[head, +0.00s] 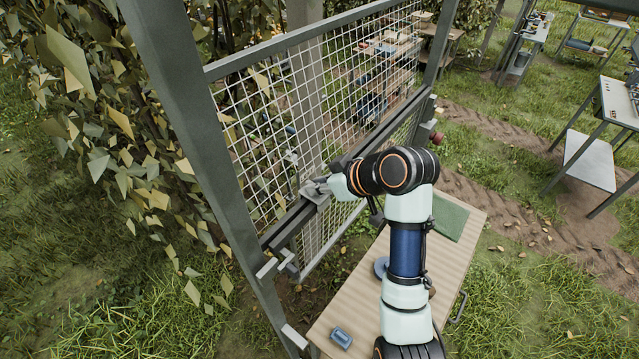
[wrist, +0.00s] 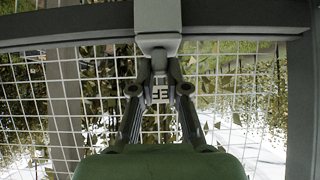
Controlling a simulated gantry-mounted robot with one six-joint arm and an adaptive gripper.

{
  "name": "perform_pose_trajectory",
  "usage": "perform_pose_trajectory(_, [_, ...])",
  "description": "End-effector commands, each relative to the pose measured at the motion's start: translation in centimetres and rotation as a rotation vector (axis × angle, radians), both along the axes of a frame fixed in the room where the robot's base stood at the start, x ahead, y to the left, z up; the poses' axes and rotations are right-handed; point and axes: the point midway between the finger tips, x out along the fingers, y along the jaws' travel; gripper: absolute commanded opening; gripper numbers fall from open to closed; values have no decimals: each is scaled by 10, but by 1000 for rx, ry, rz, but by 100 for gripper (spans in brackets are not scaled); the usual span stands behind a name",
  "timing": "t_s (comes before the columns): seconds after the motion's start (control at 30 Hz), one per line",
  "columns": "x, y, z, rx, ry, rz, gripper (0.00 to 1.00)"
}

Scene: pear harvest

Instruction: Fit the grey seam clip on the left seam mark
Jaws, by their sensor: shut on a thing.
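My gripper (head: 322,187) is at the mesh fence panel, in front of its middle rail (head: 283,222). In the wrist view my gripper (wrist: 158,68) has its fingertips close together on a small light-grey block, which I take to be the grey seam clip (wrist: 158,42). The clip lies against the dark rail (wrist: 80,37), in line with a pale upright strip (wrist: 157,14) above it. I cannot tell whether it is seated or only touching. In the head view my gripper and wrist largely hide the clip. I cannot make out the left seam mark.
A wooden table (head: 345,300) stands below my arm, with a small blue box (head: 341,338) and a green mat (head: 450,218). A thick grey post (head: 190,130) stands left of the mesh. Leafy branches crowd the far left.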

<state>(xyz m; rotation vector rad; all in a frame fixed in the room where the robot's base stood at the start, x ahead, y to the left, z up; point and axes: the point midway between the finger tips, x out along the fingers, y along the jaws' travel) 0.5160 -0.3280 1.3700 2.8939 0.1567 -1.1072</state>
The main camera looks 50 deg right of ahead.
Motion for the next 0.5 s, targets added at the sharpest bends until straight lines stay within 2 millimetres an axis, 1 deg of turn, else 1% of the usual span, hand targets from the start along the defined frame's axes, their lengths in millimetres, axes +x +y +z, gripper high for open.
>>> perform_pose_trajectory(0.5, [0, 0, -7, 0, 0, 0, 0])
